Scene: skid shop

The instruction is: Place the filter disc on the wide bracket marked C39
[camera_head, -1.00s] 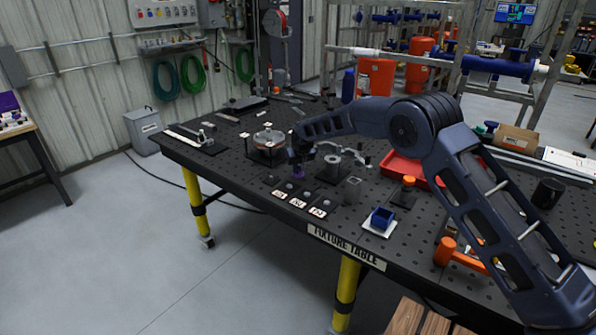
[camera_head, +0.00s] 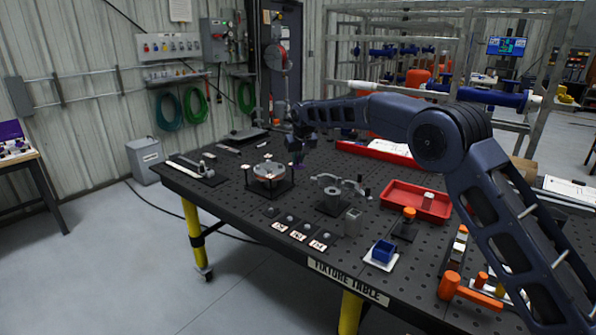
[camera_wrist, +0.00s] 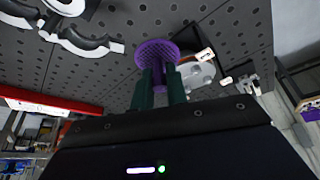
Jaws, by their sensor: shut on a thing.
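My gripper (camera_head: 299,153) is shut on the purple filter disc (camera_wrist: 156,54), held clear of the table. In the wrist view the disc shows a fine mesh face between the dark green fingertips (camera_wrist: 160,82). In the head view the disc is only a small purple spot under the gripper. A round fixture (camera_head: 269,170) with a copper-coloured ring and small pale tags stands to the left of the gripper. It seems to be the grey part with tags (camera_wrist: 198,74) beside the disc in the wrist view. I cannot read any tag as C39.
A fixture with curved silver arms (camera_head: 352,186) stands right of the round one. Three label cards (camera_head: 297,235), a grey cup (camera_head: 352,222), a blue box (camera_head: 383,250) and an orange-topped post (camera_head: 408,215) line the front. A red tray (camera_head: 400,201) lies farther right.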

